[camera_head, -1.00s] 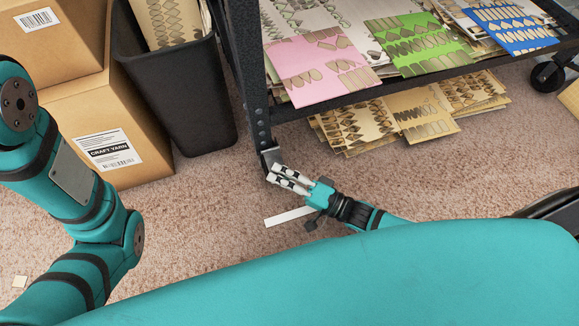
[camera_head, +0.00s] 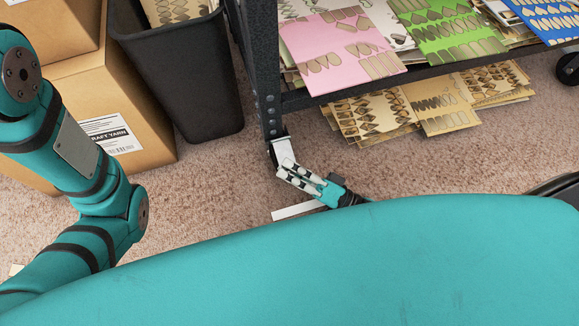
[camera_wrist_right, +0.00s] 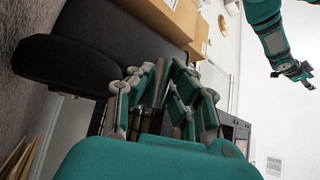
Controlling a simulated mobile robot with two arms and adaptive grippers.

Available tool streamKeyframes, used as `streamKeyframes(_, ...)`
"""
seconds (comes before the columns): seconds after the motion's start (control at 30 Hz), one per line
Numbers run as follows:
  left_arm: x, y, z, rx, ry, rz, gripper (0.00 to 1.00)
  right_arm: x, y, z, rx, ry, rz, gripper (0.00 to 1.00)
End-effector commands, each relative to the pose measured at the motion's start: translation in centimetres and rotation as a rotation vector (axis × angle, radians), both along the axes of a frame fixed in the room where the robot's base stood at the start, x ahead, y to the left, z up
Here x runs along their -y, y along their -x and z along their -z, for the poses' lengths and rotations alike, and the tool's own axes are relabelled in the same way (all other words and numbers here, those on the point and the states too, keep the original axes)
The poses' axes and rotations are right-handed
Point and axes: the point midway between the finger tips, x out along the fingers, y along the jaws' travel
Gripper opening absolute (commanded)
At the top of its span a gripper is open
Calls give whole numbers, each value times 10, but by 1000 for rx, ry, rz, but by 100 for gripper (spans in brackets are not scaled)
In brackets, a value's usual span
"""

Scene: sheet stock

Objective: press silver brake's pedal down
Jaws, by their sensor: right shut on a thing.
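The silver brake (camera_head: 283,151) is a small bright metal piece at the foot of the black rack's near left leg, by the floor. My right gripper (camera_head: 290,170) is at its lower end, with the fingertips close together and touching it as far as I can tell. The fingers partly hide the brake's pedal end. In the right wrist view the right gripper's fingers (camera_wrist_right: 165,72) lean together in front of a dark wheel (camera_wrist_right: 62,65); what lies between them is hard to make out. My left gripper (camera_wrist_right: 300,72) shows small at the upper right there, away from the brake.
The black rack (camera_head: 272,105) holds patterned sheets, with more sheets (camera_head: 450,108) stacked below. A black bin (camera_head: 190,85) and cardboard boxes (camera_head: 125,75) stand to the left. A white strip (camera_head: 297,211) lies on the carpet (camera_head: 215,190) near my right gripper. Carpet left of the gripper is clear.

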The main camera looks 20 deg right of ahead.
Motion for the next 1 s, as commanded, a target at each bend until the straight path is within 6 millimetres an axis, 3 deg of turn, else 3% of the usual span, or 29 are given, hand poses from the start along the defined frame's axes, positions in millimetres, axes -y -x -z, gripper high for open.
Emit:
streamKeyframes(0.03, 0, 1, 0, 2, 0, 0, 40, 2, -2, -1, 6, 4, 6, 19)
streamKeyframes(0.2, -1, 4, 0, 8, 2, 2, 40, 1, -2, 0, 2, 3, 4, 40)
streamKeyframes(0.57, 0, 1, 0, 1, 2, 3, 40, 5, 3, 3, -2, 3, 2, 40)
streamKeyframes(0.73, 0, 1, 0, 1, 2, 3, 40, 27, 19, 13, -3, 7, 4, 40)
streamKeyframes(1.0, 0, 1, 0, 2, 1, 2, 40, 77, 61, 12, -4, 7, 3, 40)
